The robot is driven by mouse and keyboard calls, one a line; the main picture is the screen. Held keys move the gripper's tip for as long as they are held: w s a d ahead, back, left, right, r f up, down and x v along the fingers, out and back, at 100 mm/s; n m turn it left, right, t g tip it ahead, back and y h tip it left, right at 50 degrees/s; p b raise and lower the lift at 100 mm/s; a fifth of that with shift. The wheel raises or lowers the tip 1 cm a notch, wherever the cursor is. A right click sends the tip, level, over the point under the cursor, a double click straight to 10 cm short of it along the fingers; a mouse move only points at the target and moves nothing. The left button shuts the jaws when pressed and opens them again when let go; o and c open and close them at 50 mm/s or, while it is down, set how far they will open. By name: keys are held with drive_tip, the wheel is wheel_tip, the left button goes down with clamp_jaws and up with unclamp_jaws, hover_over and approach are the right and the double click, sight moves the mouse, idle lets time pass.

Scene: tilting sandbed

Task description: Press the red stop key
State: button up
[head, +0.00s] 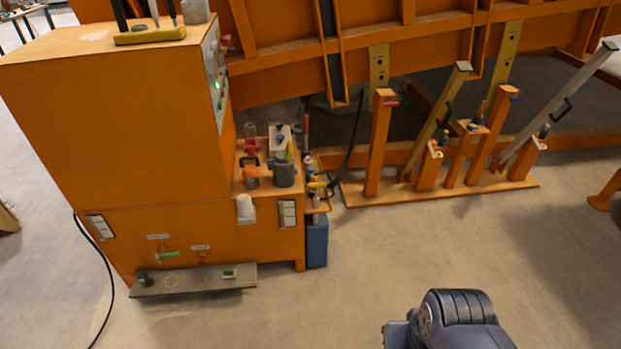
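An orange cabinet (110,120) stands at the left, with a grey control panel (214,80) on its right side, seen at a steep angle. A small green light (218,85) shows on the panel. A red knob-like part (227,41) sticks out near the panel's top right. The panel's keys are too small and slanted to tell apart, so I cannot tell which is the red stop key. A dark grey link of my arm shows at the bottom, well apart from the cabinet. My gripper is not in view.
A ledge beside the panel holds a grey pot (284,174) and other small items. A low shelf (195,281) juts from the cabinet's base. A blue canister (316,243) stands at its right. Orange posts (379,145) and struts stand behind. The floor (370,260) in front is clear.

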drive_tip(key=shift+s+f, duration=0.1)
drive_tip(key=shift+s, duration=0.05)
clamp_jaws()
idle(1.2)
